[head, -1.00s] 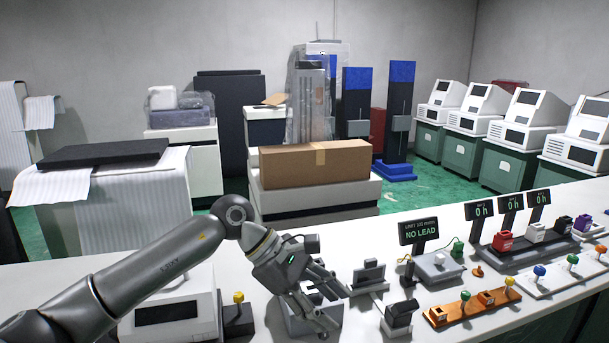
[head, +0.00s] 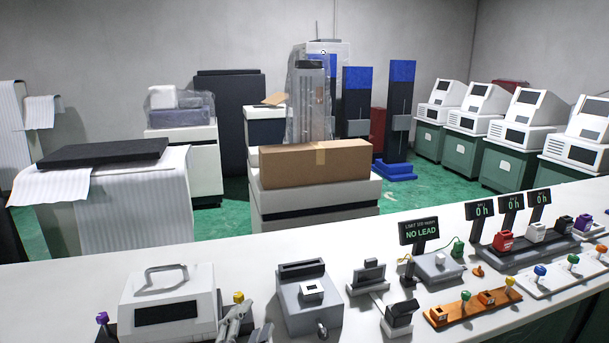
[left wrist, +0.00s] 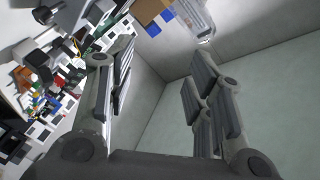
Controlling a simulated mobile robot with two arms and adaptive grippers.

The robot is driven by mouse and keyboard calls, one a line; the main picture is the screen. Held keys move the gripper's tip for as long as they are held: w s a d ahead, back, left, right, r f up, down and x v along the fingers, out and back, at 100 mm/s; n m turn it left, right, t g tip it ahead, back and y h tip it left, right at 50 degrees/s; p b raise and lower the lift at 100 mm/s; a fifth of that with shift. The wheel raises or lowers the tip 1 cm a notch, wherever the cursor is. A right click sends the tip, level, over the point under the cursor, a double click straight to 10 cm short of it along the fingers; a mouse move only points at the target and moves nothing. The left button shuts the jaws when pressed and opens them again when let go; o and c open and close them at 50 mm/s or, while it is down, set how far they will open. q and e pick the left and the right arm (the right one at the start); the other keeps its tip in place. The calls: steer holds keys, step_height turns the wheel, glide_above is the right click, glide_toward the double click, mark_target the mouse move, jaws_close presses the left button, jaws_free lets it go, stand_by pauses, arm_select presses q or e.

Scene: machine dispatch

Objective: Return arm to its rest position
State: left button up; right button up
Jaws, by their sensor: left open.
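My right gripper is not in view.
The white bench (head: 90,262) carries several small devices, a "NO LEAD" display (head: 420,231) and an orange board (head: 470,309) with knobs at the right. A cardboard box (head: 315,163) stands behind. Above the bench devices the space is clear.

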arm_select(q)
steer(key=s+a+f+n+g+y, duration=0.1)
steer(key=s+a+f+n+g, duration=0.25)
steer(key=s+f, duration=0.3)
steer(key=s+a+f+n+g+y, duration=0.25)
steer(key=s+a+f+g, duration=0.2)
steer(key=f, duration=0.35)
steer(key=s+a+f+n+g, duration=0.1)
steer(key=s+f+n+g, duration=0.15)
steer(key=s, duration=0.65)
steer(key=s+a+f+n+g, duration=0.1)
steer(key=s+f+n+g, duration=0.2)
steer(key=s, duration=0.5)
step_height(320, 180, down, 32)
steer(key=s+m+g+b, duration=0.1)
steer(key=s+g+b, duration=0.1)
steer(key=s+b, duration=0.15)
steer(key=s+a+f+b, duration=0.2)
steer(key=s+a+f, duration=0.1)
steer(key=s+f, duration=1.2)
step_height(320, 180, down, 2)
steer(key=shift+s+f+g, duration=0.2)
steer(key=shift+g, duration=0.15)
